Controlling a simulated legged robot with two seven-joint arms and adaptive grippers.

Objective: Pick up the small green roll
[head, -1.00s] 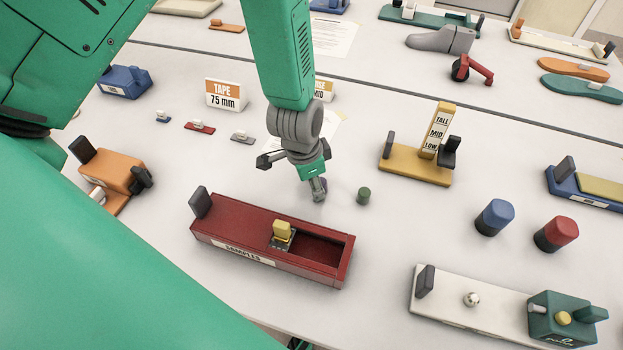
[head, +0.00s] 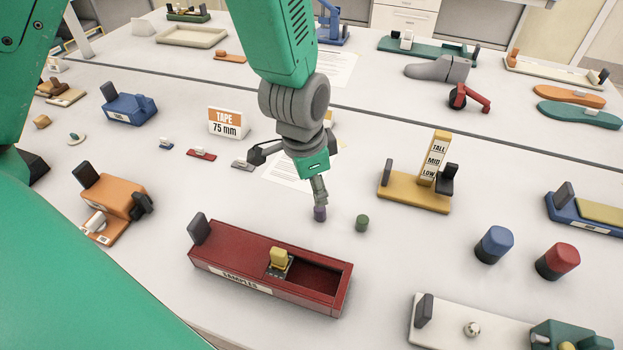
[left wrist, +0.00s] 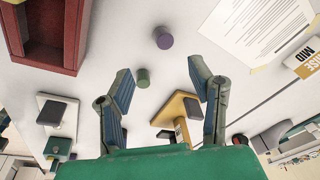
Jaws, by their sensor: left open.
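The small green roll (head: 362,223) stands upright on the white table, right of a small purple roll (head: 320,213). My left gripper (head: 290,178) is open and empty, above and left of the green roll. Its lower finger appears just above the purple roll in the head view. In the left wrist view the green roll (left wrist: 143,78) lies between the open fingers of the gripper (left wrist: 160,80), nearer the left finger. The purple roll (left wrist: 163,38) is farther out there. My right gripper is not in view.
Table around the green roll is clear.

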